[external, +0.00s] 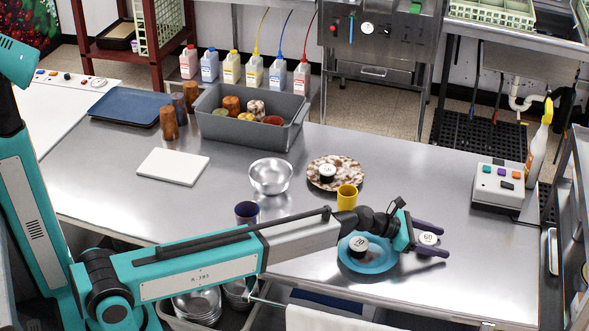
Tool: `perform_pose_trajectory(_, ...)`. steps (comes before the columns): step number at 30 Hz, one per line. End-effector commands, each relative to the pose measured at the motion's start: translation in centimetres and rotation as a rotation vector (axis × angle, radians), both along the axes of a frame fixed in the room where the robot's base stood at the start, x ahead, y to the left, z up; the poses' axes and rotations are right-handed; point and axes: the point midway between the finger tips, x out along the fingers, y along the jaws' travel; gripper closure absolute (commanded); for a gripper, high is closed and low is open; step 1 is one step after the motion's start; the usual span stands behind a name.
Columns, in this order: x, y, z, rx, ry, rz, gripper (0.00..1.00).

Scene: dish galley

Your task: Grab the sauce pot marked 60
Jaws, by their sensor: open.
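The sauce pot marked 60 (428,238) shows a round white top and stands on the steel table at the right. My gripper (445,240) is open, with its two dark fingers pointing right. In the picture the pot lies between the fingers, one above it and one below. Whether either finger touches it, I cannot tell. A dark pot marked 20 (359,246) stands on a blue plate (377,266), just left of my gripper. Another dark pot (327,172) stands on a brown mottled plate (341,161) further back; its mark is too small to read surely.
A yellow cup (347,197), a dark blue cup (246,212) and a metal bowl (270,176) stand left of my gripper. A grey bin (285,137) of cups is at the back. A button box (497,186) is at the right. Bare table (425,180) lies behind my gripper.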

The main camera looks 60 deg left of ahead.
Motion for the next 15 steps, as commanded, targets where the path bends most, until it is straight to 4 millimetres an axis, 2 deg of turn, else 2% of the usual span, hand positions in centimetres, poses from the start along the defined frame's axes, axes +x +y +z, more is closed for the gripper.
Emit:
perform_pose_trajectory(4,0.65,-0.3,-0.31,-0.001,0.0,0.0,0.35)
perform_pose_trajectory(15,0.65,-0.36,-0.36,-0.001,0.0,0.0,0.35)
